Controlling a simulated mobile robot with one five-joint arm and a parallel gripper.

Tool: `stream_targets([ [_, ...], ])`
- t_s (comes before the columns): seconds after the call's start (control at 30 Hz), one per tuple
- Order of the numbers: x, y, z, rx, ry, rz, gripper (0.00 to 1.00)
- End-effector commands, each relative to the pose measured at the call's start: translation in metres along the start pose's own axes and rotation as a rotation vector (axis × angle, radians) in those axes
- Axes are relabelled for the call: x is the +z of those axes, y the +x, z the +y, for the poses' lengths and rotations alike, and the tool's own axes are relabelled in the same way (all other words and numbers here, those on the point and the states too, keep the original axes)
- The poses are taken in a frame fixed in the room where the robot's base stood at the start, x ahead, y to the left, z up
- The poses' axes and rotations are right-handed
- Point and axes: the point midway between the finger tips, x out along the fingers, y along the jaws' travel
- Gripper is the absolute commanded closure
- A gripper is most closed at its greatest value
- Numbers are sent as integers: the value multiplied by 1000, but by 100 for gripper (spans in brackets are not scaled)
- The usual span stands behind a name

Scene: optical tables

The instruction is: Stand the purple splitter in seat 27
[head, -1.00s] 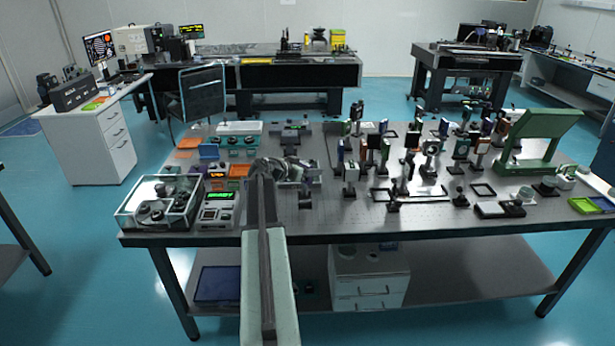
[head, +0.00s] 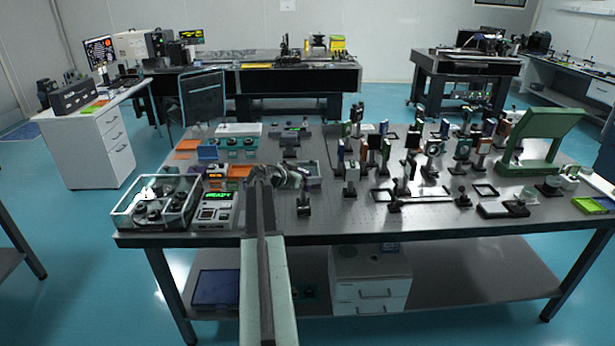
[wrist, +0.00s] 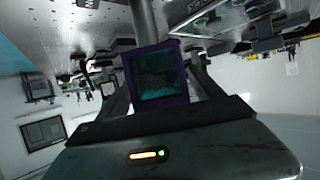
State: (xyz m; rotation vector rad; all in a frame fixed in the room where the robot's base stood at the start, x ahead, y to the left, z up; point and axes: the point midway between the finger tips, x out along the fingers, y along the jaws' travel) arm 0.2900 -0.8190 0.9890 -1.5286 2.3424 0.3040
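The purple splitter (wrist: 157,75), a square dark teal plate in a purple frame, shows in the wrist view between the two fingers of my gripper (wrist: 160,92). The fingers appear to close on its sides. A grey post runs from it toward the table surface, which appears at the top of this view. In the head view my gripper (head: 290,177) is over the left-middle of the near optical table (head: 340,215); the splitter cannot be made out there. Seat 27 cannot be identified in either view.
Many optics on posts crowd the table's middle and right. A green stand (head: 540,140) is at the right. A clear-walled box (head: 155,203) and a device with a green display (head: 214,211) are at left. The front strip near my arm is fairly clear.

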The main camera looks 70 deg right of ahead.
Motion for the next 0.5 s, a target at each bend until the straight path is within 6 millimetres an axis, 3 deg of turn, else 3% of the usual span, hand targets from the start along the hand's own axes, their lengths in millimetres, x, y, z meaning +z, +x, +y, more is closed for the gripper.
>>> stream_targets([
  [0.33,-4,-2,0,0,0,0,20],
  [0.5,-6,-33,1,-2,-1,0,20],
])
